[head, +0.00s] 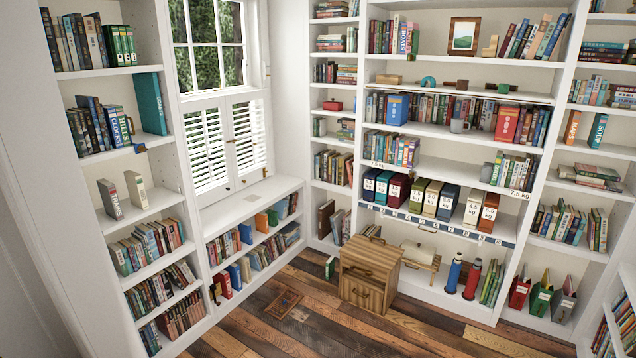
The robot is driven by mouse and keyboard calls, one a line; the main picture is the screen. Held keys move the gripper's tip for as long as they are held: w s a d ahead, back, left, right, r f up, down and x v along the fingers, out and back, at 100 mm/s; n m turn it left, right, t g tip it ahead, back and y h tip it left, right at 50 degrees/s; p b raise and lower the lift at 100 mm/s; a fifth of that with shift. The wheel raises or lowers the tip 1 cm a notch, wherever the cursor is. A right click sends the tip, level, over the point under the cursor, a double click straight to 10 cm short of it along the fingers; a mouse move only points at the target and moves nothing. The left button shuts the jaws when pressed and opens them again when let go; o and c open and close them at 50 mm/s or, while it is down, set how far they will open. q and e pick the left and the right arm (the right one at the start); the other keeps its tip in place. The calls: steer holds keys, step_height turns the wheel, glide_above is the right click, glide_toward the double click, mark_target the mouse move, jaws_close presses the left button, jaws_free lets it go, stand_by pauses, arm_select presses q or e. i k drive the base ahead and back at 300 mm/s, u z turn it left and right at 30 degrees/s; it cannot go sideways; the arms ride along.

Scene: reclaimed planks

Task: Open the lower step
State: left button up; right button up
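A small wooden step unit (384,262) stands on the plank floor in front of the bookshelves, in the middle right of the head view. Its lower front panel (362,293) bears a small dark handle and looks shut. Another small handle shows higher on its front. The fine details are too small to tell. Neither of my grippers is in view.
Bookshelves line the walls. A framed wooden piece (283,303) lies on the floor left of the step unit, and a green book (330,268) stands near it. The front floor is mostly clear.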

mark_target(366, 292)
steer(key=u, duration=0.35)
steer(key=i, duration=2.65)
steer(key=z, duration=0.25)
steer(key=i, duration=0.9)
steer(key=z, duration=0.15)
